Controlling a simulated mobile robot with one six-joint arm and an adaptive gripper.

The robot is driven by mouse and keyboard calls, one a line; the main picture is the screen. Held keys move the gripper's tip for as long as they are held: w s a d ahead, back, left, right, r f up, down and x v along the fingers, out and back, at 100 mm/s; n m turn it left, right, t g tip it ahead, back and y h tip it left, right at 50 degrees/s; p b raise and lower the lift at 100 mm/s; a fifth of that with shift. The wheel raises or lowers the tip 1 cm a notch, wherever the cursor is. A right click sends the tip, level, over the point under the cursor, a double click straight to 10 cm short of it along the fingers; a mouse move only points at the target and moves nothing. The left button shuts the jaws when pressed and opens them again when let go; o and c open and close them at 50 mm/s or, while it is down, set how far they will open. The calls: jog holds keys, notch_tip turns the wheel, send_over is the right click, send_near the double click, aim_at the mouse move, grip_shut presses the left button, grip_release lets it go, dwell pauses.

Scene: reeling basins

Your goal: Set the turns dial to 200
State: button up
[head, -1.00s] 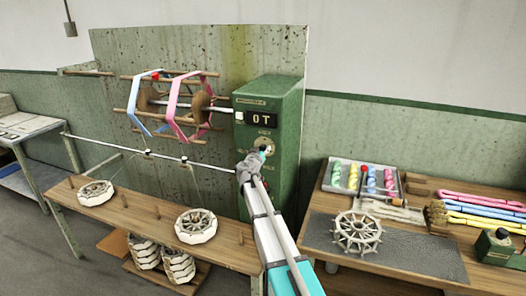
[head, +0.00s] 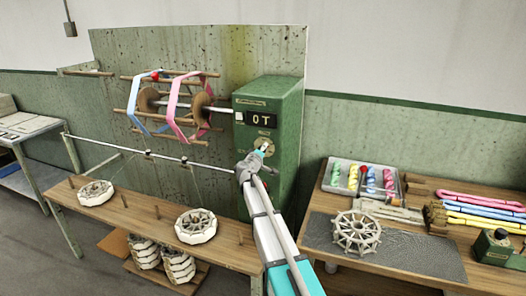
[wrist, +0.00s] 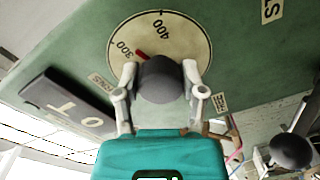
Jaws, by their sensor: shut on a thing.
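The turns dial (head: 264,142) is a round cream plate on the front of the green counter box (head: 268,95). In the wrist view the dial (wrist: 185,42) shows the marks 300 and 400, tilted. Its dark round knob (wrist: 160,82) carries a red pointer, which points close to the 300 mark. My gripper (wrist: 160,80) has one finger on each side of the knob and is shut on it. It also shows at the dial in the head view (head: 263,151). The rest of the scale is hidden behind the knob and gripper.
A reel (head: 170,105) with blue and pink bands stands left of the box. A wooden table (head: 420,262) with a tray of coloured skeins (head: 360,180) is at the right.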

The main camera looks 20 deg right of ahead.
jog(key=n, duration=0.7)
jog(key=shift+r, duration=0.1)
jog(key=n, duration=0.6)
jog(key=shift+n+g, duration=0.3)
jog(key=shift+n, duration=0.1)
jog(key=shift+h, duration=0.3)
jog(key=o, duration=1.2)
jog(key=shift+c, duration=0.2)
jog(key=shift+s+a, duration=0.1)
jog(key=v, duration=0.7)
jog(key=shift+s, duration=0.2)
